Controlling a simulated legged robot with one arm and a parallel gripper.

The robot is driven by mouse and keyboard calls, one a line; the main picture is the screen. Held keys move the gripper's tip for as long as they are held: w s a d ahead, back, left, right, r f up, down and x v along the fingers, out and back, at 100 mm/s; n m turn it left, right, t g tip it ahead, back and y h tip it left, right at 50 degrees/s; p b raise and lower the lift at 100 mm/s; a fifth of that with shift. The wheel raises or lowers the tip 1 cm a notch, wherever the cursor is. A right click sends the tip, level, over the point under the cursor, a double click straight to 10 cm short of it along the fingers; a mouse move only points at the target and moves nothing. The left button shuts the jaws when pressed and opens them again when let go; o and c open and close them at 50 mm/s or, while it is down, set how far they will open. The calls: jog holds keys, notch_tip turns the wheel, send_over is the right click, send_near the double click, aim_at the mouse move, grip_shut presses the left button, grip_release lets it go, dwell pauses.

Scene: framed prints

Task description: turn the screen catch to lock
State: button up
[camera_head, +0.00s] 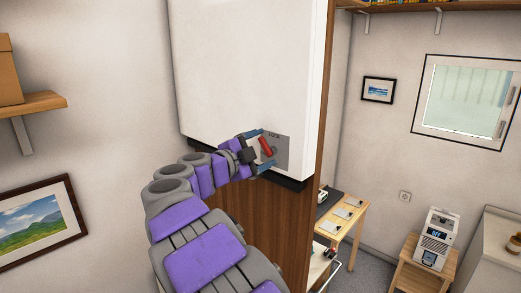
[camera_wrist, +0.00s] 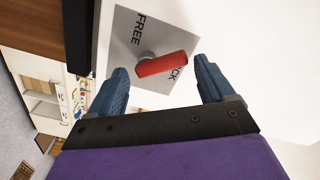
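The screen catch is a red handle (camera_head: 265,146) on a grey plate (camera_head: 284,144) at the lower right corner of a white panel (camera_head: 245,65). In the wrist view the red handle (camera_wrist: 165,64) extends right from its pivot and partly covers the word LOCK on the plate (camera_wrist: 170,25). FREE is printed on the plate's left side. My gripper (camera_head: 268,148) is open at the plate, with blue fingers above and below the handle. In the wrist view my gripper (camera_wrist: 160,68) has a finger on each side of it, with visible gaps; contact is not apparent.
The white panel stands before a brown wooden board (camera_head: 245,215). A wooden table (camera_head: 345,218) with papers is behind to the right. A white machine (camera_head: 436,235) stands on a small stand farther right. A shelf with a box (camera_head: 8,70) is on the left wall.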

jog(key=shift+o, duration=0.5)
jog(key=shift+w, duration=0.15)
jog(key=b+v, duration=0.1)
jog(key=v, duration=1.6)
jog(key=shift+a+b, duration=0.25)
jog(key=shift+b, duration=0.1)
jog(key=shift+f, duration=0.1)
